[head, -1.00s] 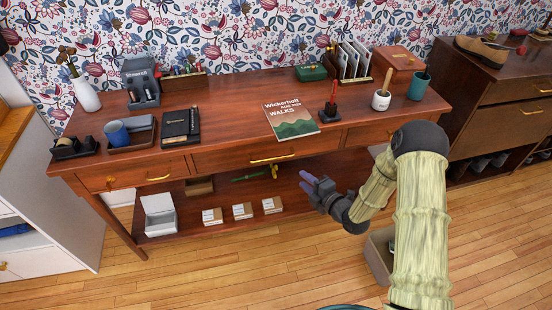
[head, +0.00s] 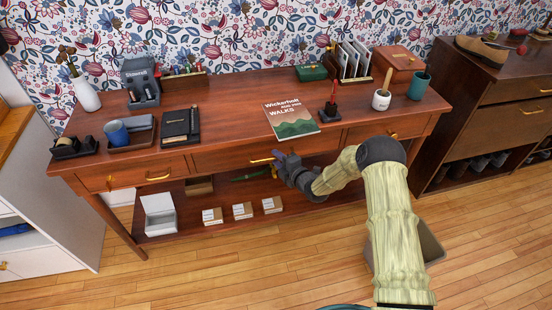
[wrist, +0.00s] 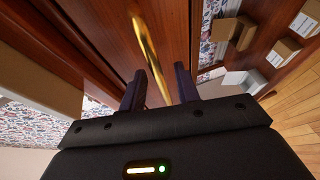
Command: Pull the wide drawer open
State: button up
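The wide drawer (head: 222,160) is the middle drawer of the reddish wooden desk, and its front looks flush with the desk. Its brass bar handle (head: 261,160) shows just left of my gripper (head: 279,158) in the head view. My gripper hides the right part of the handle there. In the wrist view, the two dark fingers of my gripper (wrist: 160,72) are apart, and the brass handle (wrist: 147,48) runs into the space between them. I see a gap beside the handle; whether a finger touches it is unclear.
Narrower drawers flank the wide one. A lower shelf (head: 190,220) below holds small boxes. An open bin (head: 430,248) stands on the floor behind my arm.

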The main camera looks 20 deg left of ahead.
jog(key=shift+w+a+f, duration=0.15)
jog(key=shift+w+a, duration=0.25)
jog(key=shift+a, duration=0.1)
grip_shut()
jog(key=shift+d, duration=0.15)
